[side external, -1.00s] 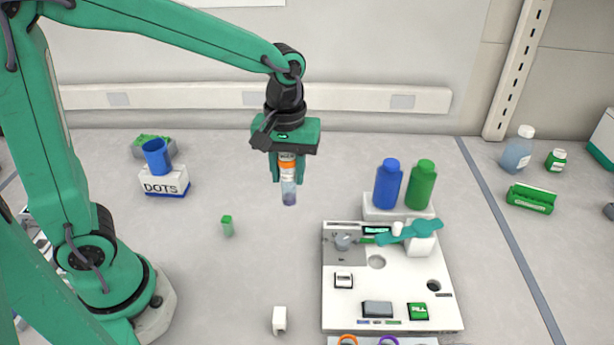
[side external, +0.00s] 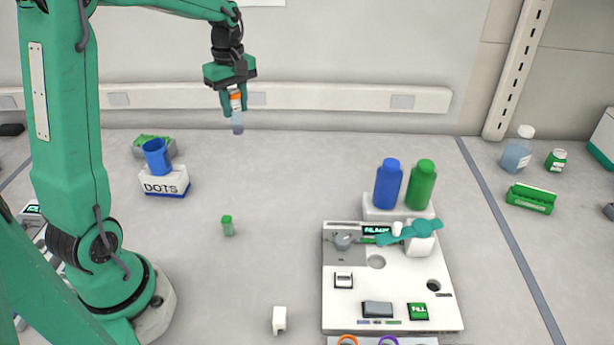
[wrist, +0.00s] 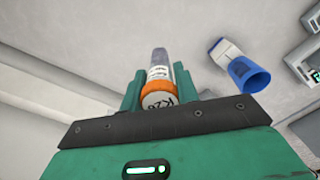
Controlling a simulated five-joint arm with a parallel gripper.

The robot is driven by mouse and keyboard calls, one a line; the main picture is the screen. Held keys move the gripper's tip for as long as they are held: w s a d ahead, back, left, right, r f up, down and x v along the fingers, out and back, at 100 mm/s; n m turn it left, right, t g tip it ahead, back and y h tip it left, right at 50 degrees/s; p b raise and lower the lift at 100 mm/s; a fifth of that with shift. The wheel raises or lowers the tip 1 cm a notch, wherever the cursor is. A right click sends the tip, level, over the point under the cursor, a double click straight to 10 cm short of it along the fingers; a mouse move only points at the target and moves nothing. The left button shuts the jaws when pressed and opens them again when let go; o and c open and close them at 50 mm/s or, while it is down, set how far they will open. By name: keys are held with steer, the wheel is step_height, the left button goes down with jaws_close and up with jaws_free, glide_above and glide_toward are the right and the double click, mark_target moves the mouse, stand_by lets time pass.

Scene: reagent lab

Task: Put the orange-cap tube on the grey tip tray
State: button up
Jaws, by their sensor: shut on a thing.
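The orange-cap tube (side external: 237,126) hangs upright, cap up, from my gripper (side external: 235,104), high above the back of the bench. My gripper is shut on it near the cap. In the wrist view the tube (wrist: 159,73) lies between both green fingers, with its orange cap and marked white top towards the camera. A grey tray with green pieces (side external: 140,152), which looks like the grey tip tray, sits at the back left, below and left of the tube. A blue cup (side external: 157,157) partly hides it in the side view. I cannot make out the tray in the wrist view.
The blue cup stands at the white DOTS box (side external: 164,184). A small green-capped vial (side external: 228,227) and a white block (side external: 279,320) stand mid-bench. A white station (side external: 392,285) with blue and green bottles is to the right. The back middle is clear.

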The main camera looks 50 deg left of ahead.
steer(key=s+a+n, duration=0.3)
steer(key=a, duration=0.5)
steer(key=s+a+n, duration=0.3)
steer(key=a, duration=0.5)
steer(key=shift+s+a+r, duration=0.15)
steer(key=shift+a+r, duration=0.05)
steer(key=shift+r, duration=0.25)
steer(key=shift+s+a+f, duration=0.9)
steer(key=shift+a+f, duration=0.8)
steer(key=shift+f, duration=0.15)
steer(key=shift+s+a+f, duration=0.85)
steer(key=shift+a+f, duration=0.9)
steer(key=shift+f, duration=0.05)
steer(key=shift+s+a+f, duration=0.9)
steer(key=shift+a+f, duration=0.8)
steer(key=shift+f, duration=0.15)
steer(key=shift+f, duration=0.15)
steer(key=o, duration=0.9)
step_height(320, 180, up, 12)
steer(key=shift+r, duration=0.2)
